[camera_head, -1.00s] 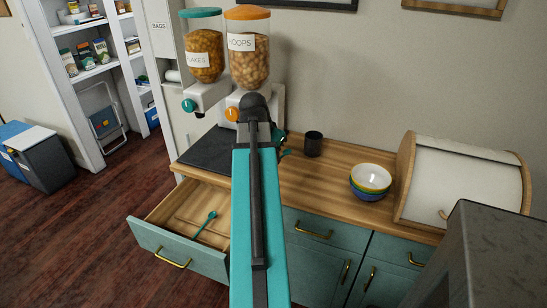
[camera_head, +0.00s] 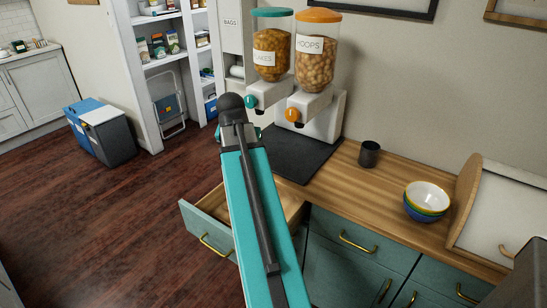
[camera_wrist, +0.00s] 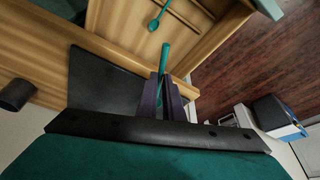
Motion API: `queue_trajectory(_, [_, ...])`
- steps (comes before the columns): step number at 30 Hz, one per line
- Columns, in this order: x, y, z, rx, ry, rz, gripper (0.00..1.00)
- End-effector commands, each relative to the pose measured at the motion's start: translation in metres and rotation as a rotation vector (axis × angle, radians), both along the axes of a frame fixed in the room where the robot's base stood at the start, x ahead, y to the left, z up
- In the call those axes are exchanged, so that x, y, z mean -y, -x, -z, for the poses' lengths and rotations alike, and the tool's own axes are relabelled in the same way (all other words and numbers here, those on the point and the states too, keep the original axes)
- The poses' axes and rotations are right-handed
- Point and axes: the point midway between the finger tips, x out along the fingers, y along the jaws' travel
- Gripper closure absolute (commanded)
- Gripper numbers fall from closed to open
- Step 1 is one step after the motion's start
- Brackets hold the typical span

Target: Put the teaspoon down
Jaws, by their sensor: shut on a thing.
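In the wrist view my gripper (camera_wrist: 164,84) is shut on a slim teal utensil, which I take as the teaspoon (camera_wrist: 165,56). Its handle sticks out beyond the fingertips, and its other end is partly hidden between the fingers. Another teal spoon (camera_wrist: 156,18) lies in the open wooden drawer (camera_wrist: 125,20), apart from the held one. In the head view the drawer (camera_head: 207,228) stands open below the counter. My arm covers much of its inside there, and hides the gripper and both spoons.
A black mat (camera_head: 292,155) lies on the counter below two cereal dispensers (camera_head: 322,115). A dark cup (camera_head: 369,153) and stacked bowls (camera_head: 427,200) stand to the right, beside a bread box (camera_head: 505,215). Open floor (camera_head: 110,215) lies left of the drawer.

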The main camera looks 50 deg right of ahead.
Motion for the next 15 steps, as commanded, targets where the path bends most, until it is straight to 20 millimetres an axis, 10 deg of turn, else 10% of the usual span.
queue_trajectory(15, [-0.146, -0.091, -0.011, 0.003, -0.001, -0.422, 1.0])
